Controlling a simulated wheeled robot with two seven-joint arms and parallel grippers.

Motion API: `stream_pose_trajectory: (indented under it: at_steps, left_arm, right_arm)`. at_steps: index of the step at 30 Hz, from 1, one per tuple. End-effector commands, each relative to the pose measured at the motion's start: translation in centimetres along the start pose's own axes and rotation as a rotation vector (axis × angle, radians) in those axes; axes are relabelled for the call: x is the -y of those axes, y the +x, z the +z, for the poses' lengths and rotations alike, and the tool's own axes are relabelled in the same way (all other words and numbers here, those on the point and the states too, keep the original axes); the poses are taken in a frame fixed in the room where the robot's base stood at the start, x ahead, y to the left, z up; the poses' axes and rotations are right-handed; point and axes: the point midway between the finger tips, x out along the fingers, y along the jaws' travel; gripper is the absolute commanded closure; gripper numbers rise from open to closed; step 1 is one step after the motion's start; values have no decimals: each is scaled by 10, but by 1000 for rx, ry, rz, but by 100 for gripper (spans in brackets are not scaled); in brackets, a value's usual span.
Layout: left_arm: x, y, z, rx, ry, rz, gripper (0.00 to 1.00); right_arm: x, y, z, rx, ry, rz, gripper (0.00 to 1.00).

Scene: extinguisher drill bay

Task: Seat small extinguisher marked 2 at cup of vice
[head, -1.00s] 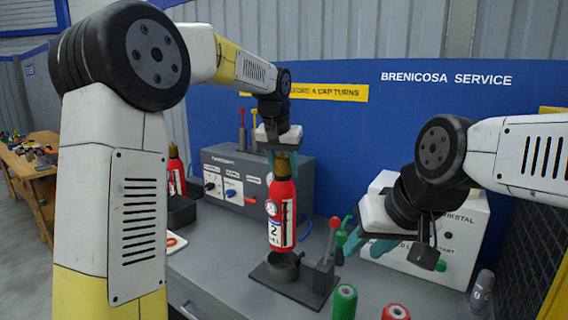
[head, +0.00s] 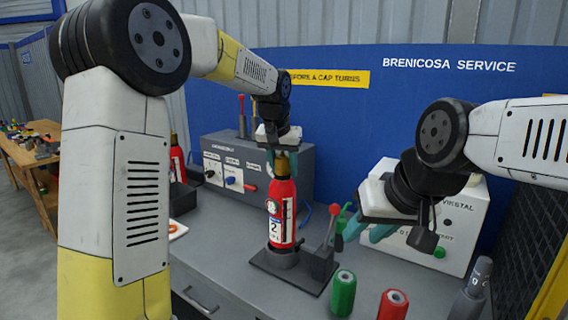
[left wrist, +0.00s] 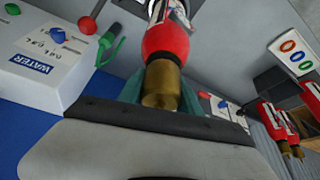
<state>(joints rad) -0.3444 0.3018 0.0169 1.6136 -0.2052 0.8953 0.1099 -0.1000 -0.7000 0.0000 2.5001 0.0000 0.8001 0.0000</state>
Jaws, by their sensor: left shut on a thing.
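The small red extinguisher marked 2 (head: 282,208) stands upright at the vice in the head view. Its bottom end is inside the mouth of the dark cup (head: 283,260); how deep it sits is hidden. The vice (head: 322,266) has a dark base plate and a red-tipped lever beside the cup. My left gripper (head: 281,153) is shut on the extinguisher's neck from above. The left wrist view shows its brass top (left wrist: 161,86) between the teal fingers, with the red body (left wrist: 166,40) beyond. My right gripper (head: 366,231) is open and empty, right of the vice.
A green cylinder (head: 343,293) and a red one (head: 392,304) stand in front of the vice, with a grey bottle (head: 471,292) farther right. Behind are a grey control box (head: 300,172) and a white box (head: 457,235). Another red extinguisher (head: 177,168) stands left.

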Motion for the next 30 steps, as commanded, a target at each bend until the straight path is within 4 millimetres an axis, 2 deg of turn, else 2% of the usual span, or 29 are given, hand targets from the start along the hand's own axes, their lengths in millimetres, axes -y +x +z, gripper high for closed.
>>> stream_pose_trajectory:
  at_steps: [30]
  left_arm:
    - [0, 41, 16, -3, 0, 0, 100]
  right_arm:
    - [0, 0, 0, 0, 0, 0, 64]
